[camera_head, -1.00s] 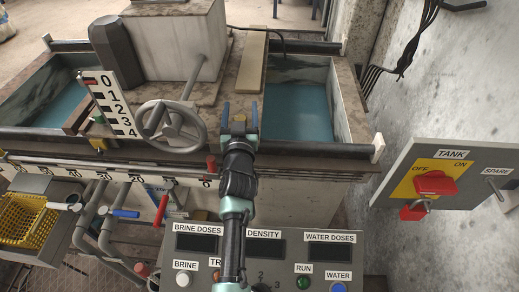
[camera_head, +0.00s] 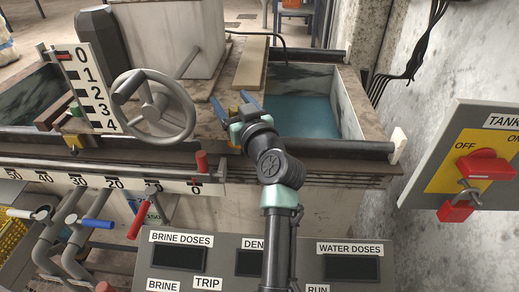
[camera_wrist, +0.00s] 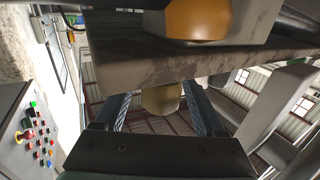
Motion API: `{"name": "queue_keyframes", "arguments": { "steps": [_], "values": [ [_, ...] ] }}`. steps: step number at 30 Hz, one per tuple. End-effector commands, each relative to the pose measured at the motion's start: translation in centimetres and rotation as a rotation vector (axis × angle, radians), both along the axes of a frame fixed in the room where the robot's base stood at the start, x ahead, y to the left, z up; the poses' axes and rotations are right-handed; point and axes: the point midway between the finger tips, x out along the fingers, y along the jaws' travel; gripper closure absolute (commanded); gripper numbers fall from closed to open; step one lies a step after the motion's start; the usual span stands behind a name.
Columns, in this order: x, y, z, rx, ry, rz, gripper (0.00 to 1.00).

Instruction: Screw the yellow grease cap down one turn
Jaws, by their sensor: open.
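My gripper (camera_head: 233,104) is open in the head view, its two blue fingers over the tank's front edge, right of the handwheel. In the wrist view its fingers (camera_wrist: 155,103) stand apart, with a dull yellowish rounded thing (camera_wrist: 162,97) showing between them. I cannot tell whether that thing is the grease cap or whether the fingers touch it. A brighter orange-yellow rounded part (camera_wrist: 198,18) shows at the top of the wrist view, beyond a worn edge. In the head view a small yellow part (camera_head: 73,142) sits below the number scale, far left of my gripper.
The grey handwheel (camera_head: 152,105) stands close left of my gripper. The tank's front rail (camera_head: 340,149) runs beneath it. The control panel (camera_head: 215,262) is in front, and the tank switch box (camera_head: 470,165) is at the right. Blue water (camera_head: 300,105) lies to the right behind.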

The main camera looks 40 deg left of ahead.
Motion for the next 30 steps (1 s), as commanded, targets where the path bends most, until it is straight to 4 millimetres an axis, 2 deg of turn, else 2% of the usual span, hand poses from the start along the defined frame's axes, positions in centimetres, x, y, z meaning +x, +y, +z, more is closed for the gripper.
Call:
{"name": "queue_keyframes", "arguments": {
  "steps": [1, 4, 21, 30],
  "values": [
    [0.0, 0.0, -0.5, 0.000, -0.002, 0.026, 0.28],
    [-0.2, -0.2, -0.2, 0.001, 0.000, 0.072, 0.28],
    [-4.8, -9.6, 0.2, 0.001, 0.002, 0.066, 0.28],
    [-5.8, -11.4, 0.0, 0.000, 0.001, 0.069, 0.28]
  ]
}}
